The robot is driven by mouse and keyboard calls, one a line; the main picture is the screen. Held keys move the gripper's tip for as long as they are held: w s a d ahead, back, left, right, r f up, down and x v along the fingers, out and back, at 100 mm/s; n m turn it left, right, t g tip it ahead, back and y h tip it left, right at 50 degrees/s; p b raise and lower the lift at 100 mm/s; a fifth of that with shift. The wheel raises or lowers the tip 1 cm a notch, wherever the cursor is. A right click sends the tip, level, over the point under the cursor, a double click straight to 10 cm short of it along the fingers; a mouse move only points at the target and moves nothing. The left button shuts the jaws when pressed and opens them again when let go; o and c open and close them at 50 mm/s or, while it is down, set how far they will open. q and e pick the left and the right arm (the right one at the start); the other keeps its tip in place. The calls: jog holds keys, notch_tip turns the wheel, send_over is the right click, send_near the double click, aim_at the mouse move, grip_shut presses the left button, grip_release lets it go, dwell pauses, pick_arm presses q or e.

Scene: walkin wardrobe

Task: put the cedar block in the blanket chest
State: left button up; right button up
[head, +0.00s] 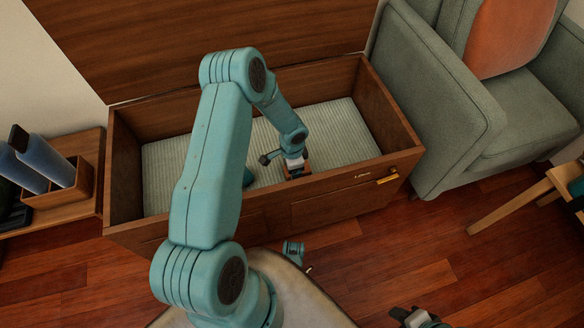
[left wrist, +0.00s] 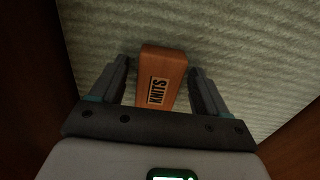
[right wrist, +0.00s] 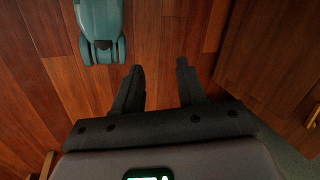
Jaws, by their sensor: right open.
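The cedar block (left wrist: 162,78), orange-brown with a dark "KNITS" label, is between the fingers of my left gripper (left wrist: 160,80). Narrow gaps show between block and fingers, so this gripper looks open around it. In the head view my left gripper (head: 294,172) reaches down inside the open blanket chest (head: 125,165), near its front wall, and a bit of the block shows under it. Pale ribbed lining lies beneath; whether the block touches it I cannot tell. My right gripper (right wrist: 160,82) is open and empty above the wood floor, in front of the chest.
A green armchair (head: 440,110) with an orange cushion (head: 510,35) stands right of the chest. A wooden shelf (head: 85,150) with rolled dark blue items is at the left. A small wooden stool (head: 515,205) is at the right. The chest lid (head: 200,40) stands raised behind.

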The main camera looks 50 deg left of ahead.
pick_arm(q)
jog(key=shift+r, duration=0.2)
notch_tip(320, 180, up, 12)
jog(key=p, duration=0.5)
